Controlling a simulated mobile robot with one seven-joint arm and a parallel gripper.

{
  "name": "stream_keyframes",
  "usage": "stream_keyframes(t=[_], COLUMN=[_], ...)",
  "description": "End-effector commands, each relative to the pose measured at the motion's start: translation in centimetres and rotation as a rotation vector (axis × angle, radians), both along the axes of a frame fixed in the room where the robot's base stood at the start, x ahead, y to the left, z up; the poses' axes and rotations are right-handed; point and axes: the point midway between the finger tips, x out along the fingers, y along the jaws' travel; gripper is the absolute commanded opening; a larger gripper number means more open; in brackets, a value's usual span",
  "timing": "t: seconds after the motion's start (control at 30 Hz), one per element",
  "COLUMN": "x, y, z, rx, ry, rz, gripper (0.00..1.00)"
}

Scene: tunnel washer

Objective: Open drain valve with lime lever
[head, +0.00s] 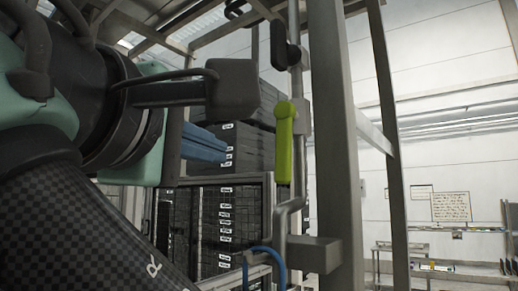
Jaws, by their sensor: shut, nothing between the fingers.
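The lime lever (284,142) hangs upright, its long arm pointing down from a pivot at its top. It sits on a grey vertical pipe (304,152) that bends lower down, which appears to carry the drain valve. My gripper (222,150) comes in from the left, with blue fingers pressed together and nothing held. The fingertips are left of the lever in the picture and look apart from it. How far they are in depth I cannot tell.
A black lever (286,45) is higher on the pipework. A thick metal post (337,140) stands just right of the pipe. Stacked dark crates (240,148) are behind. A blue hose (278,264) loops below. Shelves (440,262) stand far right.

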Motion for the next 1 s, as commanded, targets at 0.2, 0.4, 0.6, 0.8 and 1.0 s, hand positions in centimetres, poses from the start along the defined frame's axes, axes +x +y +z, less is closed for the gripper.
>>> stream_keyframes(t=[0.2,0.4,0.6,0.8,1.0], x=[3.3,7.4,5.8,5.0,4.9], y=[-1.1,-2.4,-4.4,-5.4,-5.5], z=[0.5,0.6,0.2,-0.1,-0.2], rx=[0.004,0.003,0.003,0.004,0.003], ry=[0.007,0.007,0.0,0.001,0.001], rz=[-0.006,-0.006,-0.003,-0.002,-0.001], gripper=[0.0,0.0,0.0,0.0,0.0])
